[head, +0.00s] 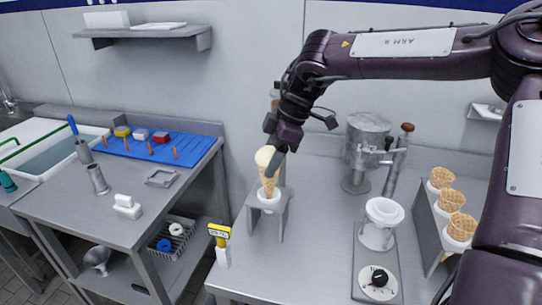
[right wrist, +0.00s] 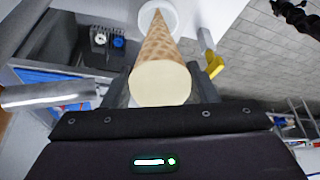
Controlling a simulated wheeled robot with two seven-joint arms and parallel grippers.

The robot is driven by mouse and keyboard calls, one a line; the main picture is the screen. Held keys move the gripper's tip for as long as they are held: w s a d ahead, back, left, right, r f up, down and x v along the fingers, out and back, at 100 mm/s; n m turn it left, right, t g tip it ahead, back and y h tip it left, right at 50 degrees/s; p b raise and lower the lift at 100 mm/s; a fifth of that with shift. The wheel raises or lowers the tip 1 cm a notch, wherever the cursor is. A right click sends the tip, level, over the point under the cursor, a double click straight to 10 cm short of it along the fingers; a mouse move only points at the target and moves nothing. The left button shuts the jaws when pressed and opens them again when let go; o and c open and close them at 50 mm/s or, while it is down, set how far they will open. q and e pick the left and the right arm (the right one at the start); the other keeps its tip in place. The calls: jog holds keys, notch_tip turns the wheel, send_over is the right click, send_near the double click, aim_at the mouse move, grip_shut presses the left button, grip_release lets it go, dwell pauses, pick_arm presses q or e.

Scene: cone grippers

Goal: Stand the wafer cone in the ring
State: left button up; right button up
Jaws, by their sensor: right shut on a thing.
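The wafer cone (head: 266,170) has a pale cream top and a tan waffle body, and it points tip down. My right gripper (head: 277,146) is shut on it near its wide top. The white ring (head: 269,201) sits on a small metal stand (head: 282,218). In the head view the cone's tip is at the ring. In the right wrist view the cone (right wrist: 162,68) lies between the fingers (right wrist: 160,85), its tip overlapping the ring (right wrist: 158,14). I cannot tell how deep the tip sits. My left gripper is not in view.
A rack (head: 437,222) on the right holds several wafer cones. A white cup stand (head: 383,217) and a metal machine (head: 369,150) stand right of the ring. A side table (head: 140,205) stands left across a gap.

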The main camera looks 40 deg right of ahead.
jog(key=shift+f+b, duration=0.9)
jog(key=shift+f, duration=0.6)
jog(key=o, duration=0.8)
jog(key=shift+s+r, duration=0.15)
jog(key=shift+s, duration=0.05)
jog(key=shift+c, duration=0.2)
jog(key=shift+r, duration=0.1)
jog(key=shift+w, duration=0.15)
jog(key=v, duration=0.7)
jog(key=shift+s+r, duration=0.25)
jog(key=shift+r, duration=0.05)
jog(key=shift+d+f, duration=0.1)
